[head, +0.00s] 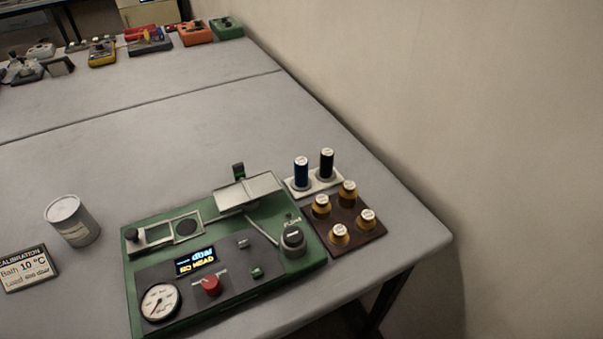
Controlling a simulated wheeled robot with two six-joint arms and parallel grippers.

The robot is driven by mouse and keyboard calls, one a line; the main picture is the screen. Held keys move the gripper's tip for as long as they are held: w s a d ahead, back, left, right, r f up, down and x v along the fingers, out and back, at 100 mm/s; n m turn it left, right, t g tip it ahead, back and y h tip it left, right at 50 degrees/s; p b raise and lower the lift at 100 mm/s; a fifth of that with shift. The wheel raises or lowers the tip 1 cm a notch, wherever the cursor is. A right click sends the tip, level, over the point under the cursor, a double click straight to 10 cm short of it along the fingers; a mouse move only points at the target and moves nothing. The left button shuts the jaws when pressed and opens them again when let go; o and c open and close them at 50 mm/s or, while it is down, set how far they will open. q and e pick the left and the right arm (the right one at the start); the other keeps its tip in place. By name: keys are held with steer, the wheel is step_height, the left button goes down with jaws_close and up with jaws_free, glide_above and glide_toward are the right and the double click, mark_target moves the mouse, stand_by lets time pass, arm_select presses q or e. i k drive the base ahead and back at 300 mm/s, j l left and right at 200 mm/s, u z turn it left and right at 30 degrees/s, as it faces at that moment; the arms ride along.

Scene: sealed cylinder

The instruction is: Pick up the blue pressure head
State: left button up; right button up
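The blue pressure head (301,171) is a dark blue upright cylinder with a white top. It stands in a pale holder plate (326,186) at the right side of the table. A similar black cylinder (326,163) stands right beside it in the same holder. Neither of my grippers is in the head view.
A green device (130,280) with a gauge, red knob and lit display stands in front and left of the holder. A brown block (361,241) carries several brass, white-topped pieces. A grey can (72,221) and a calibration sign (28,268) stand left. Mid-table is clear.

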mark_target(300, 182)
steer(key=k+l+z, duration=0.15)
steer(key=l, duration=0.2)
steer(key=k+l+z, duration=0.1)
steer(key=l, duration=0.3)
steer(key=k+l+z, duration=0.15)
steer(key=l, duration=0.25)
steer(key=k+l+z, duration=0.15)
steer(key=l, duration=0.25)
